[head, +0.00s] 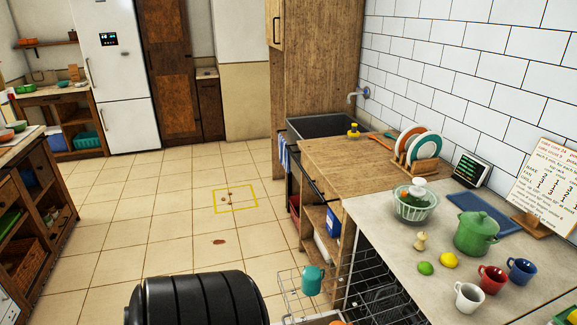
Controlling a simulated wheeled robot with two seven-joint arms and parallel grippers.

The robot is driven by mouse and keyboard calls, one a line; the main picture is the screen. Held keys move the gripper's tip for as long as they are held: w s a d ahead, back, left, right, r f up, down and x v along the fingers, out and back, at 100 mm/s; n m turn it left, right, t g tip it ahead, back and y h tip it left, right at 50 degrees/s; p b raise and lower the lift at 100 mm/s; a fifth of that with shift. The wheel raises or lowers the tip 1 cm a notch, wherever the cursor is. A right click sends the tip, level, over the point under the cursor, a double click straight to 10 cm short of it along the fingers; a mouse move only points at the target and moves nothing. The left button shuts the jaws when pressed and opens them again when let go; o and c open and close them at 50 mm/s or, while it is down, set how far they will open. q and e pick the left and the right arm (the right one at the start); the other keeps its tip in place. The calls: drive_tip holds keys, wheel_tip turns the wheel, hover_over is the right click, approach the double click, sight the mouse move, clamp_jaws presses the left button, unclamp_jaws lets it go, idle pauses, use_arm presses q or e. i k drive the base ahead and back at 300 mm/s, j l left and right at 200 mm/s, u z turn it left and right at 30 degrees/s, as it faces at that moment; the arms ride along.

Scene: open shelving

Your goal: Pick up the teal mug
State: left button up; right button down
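The teal mug (312,280) is in the lower middle of the head view, at a pulled-out wire rack (287,291) below the counter's front edge. It looks roughly upright. Whether it rests on the rack wires or on something below them I cannot tell. Neither of my grippers is in view, and nothing is seen touching the mug.
The stone counter (380,222) at right carries a white mug (467,298), a red mug (491,280), a blue mug (521,271) and a green pot (477,234). A second wire rack (380,298) lies right of the mug. The tiled floor (150,205) is largely clear.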

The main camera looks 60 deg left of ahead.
sight(311, 278)
drive_tip(key=u, duration=2.05)
